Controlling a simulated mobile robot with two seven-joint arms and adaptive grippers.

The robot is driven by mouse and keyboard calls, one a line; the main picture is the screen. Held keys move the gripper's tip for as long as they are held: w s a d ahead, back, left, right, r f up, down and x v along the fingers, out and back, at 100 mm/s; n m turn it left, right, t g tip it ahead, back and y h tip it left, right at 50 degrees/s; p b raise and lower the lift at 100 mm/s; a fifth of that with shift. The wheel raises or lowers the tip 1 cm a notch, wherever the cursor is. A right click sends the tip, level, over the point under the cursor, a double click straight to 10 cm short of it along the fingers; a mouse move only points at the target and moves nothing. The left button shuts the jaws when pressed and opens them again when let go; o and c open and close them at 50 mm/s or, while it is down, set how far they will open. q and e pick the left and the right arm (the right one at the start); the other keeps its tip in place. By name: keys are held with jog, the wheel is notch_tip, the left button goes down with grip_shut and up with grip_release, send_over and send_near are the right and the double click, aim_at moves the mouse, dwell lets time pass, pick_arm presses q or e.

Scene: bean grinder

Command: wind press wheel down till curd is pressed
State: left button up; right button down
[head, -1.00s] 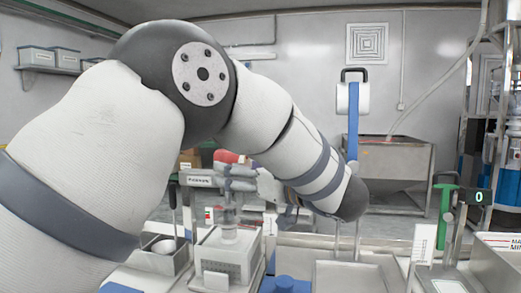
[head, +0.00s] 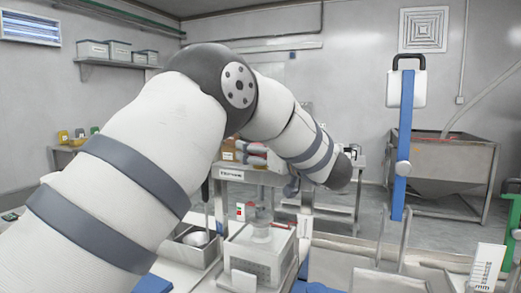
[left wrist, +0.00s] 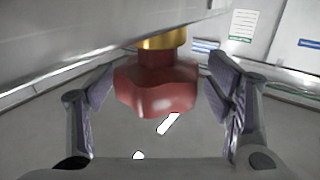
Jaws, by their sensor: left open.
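The red press wheel (left wrist: 155,88) hangs under a gold collar (left wrist: 161,41) in the left wrist view. My left gripper (left wrist: 160,100) is open, with one finger on each side of the wheel and gaps showing between the fingers and it. The curd cannot be made out. My right gripper is out of view.
A metal container with a white bowl (head: 196,238) stands left of the press. A blue post (head: 403,145) and metal trays stand to the right. A steel hopper (head: 445,175) is at the back right. My left arm covers much of the left side.

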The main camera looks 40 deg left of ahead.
pick_arm(q)
jog(key=c, duration=1.2)
jog(key=shift+m+t, duration=0.3)
jog(key=shift+t, duration=0.1)
jog(key=m+t+h, duration=0.2)
jog(key=t, duration=0.1)
jog(key=m+t+h, duration=0.2)
jog(key=t, duration=0.1)
jog(key=shift+f+m, duration=0.1)
jog(key=shift+m, duration=0.2)
jog(key=m+t+h, duration=0.4)
jog(key=h, duration=0.1)
jog(key=shift+h, duration=0.3)
jog(key=m+t+h, duration=0.1)
jog(key=m+h, duration=0.1)
jog(key=h, duration=0.1)
jog(key=m+t+h, duration=0.1)
jog(key=m+h, duration=0.1)
jog(key=h, duration=0.1)
jog(key=shift+m+h, duration=0.3)
jog(key=shift+m, duration=0.1)
jog(key=shift+m+h, duration=1.7)
jog(key=shift+h, duration=0.9)
jog(key=shift+d+r, duration=0.1)
jog(key=shift+r, duration=0.1)
